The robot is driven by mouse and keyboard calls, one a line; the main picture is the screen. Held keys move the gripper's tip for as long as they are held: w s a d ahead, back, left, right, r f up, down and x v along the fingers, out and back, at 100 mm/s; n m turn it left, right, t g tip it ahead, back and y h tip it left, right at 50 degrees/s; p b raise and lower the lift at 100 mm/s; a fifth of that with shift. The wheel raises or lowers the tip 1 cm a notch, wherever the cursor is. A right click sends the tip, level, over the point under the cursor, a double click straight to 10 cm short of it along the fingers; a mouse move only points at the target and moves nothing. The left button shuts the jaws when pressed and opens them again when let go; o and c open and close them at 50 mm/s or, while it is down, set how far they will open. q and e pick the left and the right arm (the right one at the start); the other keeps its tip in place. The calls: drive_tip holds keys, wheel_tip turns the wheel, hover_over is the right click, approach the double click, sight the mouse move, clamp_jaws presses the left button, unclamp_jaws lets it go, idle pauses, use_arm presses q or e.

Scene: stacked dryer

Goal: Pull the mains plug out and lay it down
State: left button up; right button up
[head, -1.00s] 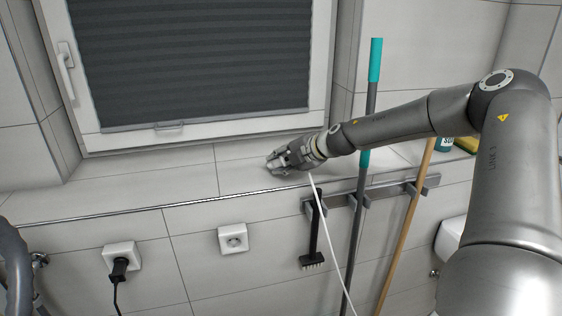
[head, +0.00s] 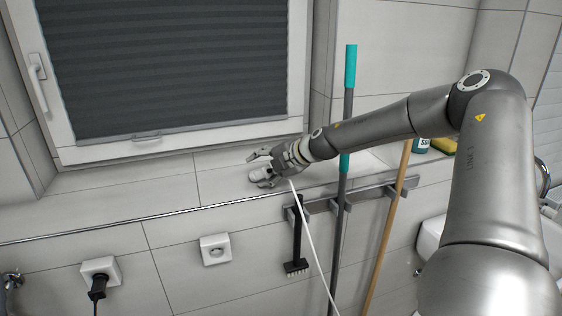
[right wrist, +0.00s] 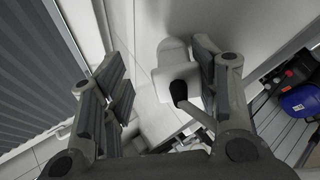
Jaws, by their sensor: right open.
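My right gripper (head: 262,165) is open low over the tiled window sill (head: 120,195). In the right wrist view (right wrist: 160,85) its fingers stand apart. A white plug (right wrist: 170,60) with a dark cord sleeve (right wrist: 179,92) shows between the fingers, close to the right-hand one, and appears to lie on the sill. Its white cord (head: 311,240) hangs over the sill edge in the head view. The plug itself is mostly hidden there by the gripper. The right wall socket (head: 215,249) is empty. My left gripper is out of view.
A black plug (head: 98,285) sits in the left wall socket (head: 100,267). A brush (head: 297,240), a teal-topped pole (head: 350,70) and a wooden handle (head: 385,235) hang on a rail beside my right arm. The sill's left part is clear.

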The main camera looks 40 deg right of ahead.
drive_tip(key=v, duration=1.1)
idle(0.6)
